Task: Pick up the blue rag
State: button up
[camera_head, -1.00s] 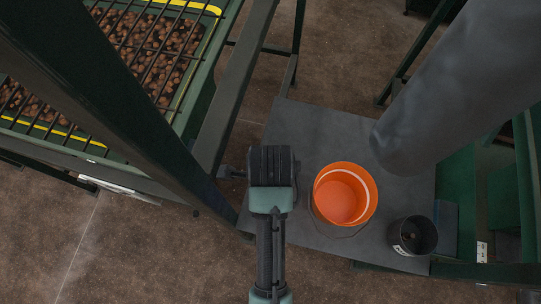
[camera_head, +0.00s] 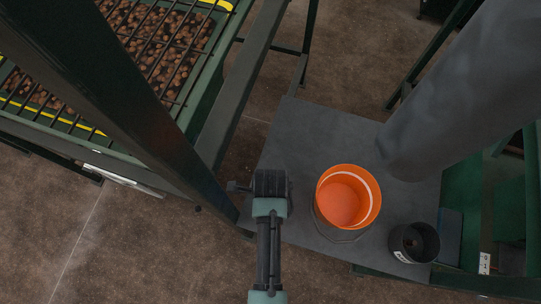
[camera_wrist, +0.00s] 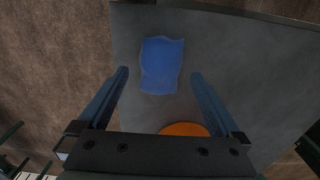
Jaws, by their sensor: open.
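The blue rag (camera_wrist: 161,65) shows in the wrist view, lying flat on a dark grey platform (camera_wrist: 225,50). My gripper (camera_wrist: 160,78) is open and empty above it, with one finger on each side of the rag in the picture. A gap between the fingers and the platform seems to remain, but I cannot tell its size. In the head view my gripper end (camera_head: 238,187) is over the left part of the platform (camera_head: 300,130). The rag is hidden there, behind my arm.
An orange bucket (camera_head: 347,197) stands on the platform right of my arm, and its rim (camera_wrist: 185,129) shows low in the wrist view. A black pot (camera_head: 414,242) is at the right. A grey hanging tube (camera_head: 470,80) and a green frame (camera_head: 240,90) flank the platform.

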jog(key=shift+f, duration=0.45)
jog(key=c, duration=1.3)
jog(key=shift+r, duration=0.1)
jog(key=shift+r, duration=0.45)
jog(key=d, duration=0.2)
jog(key=s+d+b, duration=0.1)
jog(key=d, duration=0.1)
jog(key=shift+s, duration=0.1)
notch_tip(320, 180, up, 14)
jog(key=shift+a+p, duration=0.1)
jog(key=shift+p, duration=0.65)
